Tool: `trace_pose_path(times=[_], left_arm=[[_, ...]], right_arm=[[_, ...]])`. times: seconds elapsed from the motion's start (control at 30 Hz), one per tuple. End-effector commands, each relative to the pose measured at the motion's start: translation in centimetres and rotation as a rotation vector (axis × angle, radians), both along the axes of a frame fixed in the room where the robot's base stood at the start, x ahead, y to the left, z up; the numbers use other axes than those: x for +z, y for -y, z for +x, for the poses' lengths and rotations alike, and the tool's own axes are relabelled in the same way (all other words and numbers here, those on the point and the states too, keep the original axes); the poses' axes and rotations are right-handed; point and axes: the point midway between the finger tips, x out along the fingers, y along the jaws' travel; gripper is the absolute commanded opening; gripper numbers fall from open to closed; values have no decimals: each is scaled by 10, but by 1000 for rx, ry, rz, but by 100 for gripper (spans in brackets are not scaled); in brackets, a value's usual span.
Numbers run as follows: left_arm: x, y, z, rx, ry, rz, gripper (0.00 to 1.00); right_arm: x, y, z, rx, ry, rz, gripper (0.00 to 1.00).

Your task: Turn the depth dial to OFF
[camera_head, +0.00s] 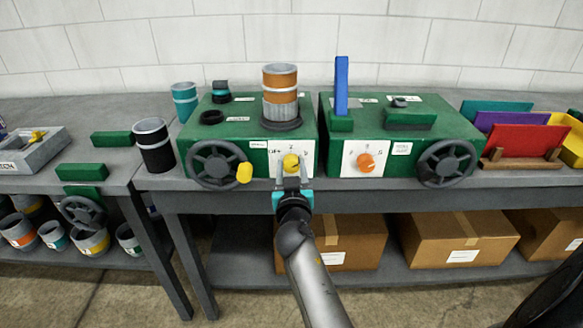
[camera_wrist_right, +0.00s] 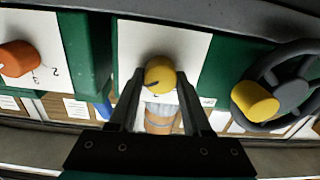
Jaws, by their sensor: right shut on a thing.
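A yellow dial (camera_head: 291,161) sits on a white plate (camera_head: 282,171) on the front of the left green machine. It also shows in the wrist view (camera_wrist_right: 160,73), with a dark pointer line towards the lower left there. My right gripper (camera_head: 291,181) reaches it from the front, shut on it with one finger on each side. An orange dial (camera_head: 366,163) sits on the white plate of the right green machine, clear of the gripper. The small markings around both dials are too small to read surely. My left gripper is not in view.
A handwheel with a yellow knob (camera_head: 244,173) is close left of the yellow dial. Another handwheel (camera_head: 446,163) is at right. An orange-and-grey can (camera_head: 281,84) stands on the left machine. Cardboard boxes (camera_head: 462,236) fill the shelf below.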

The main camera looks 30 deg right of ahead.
Motion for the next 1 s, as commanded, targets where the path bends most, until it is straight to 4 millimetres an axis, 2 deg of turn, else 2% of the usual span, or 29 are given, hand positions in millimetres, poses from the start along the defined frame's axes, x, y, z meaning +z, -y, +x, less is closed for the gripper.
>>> trace_pose_path(times=[0.27,0.47,1.0], left_arm=[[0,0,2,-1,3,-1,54],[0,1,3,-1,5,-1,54],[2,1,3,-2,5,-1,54]], right_arm=[[0,0,0,1,-18,-33,0],[1,0,0,1,-75,-126,0],[1,-1,1,1,-334,-549,0]])
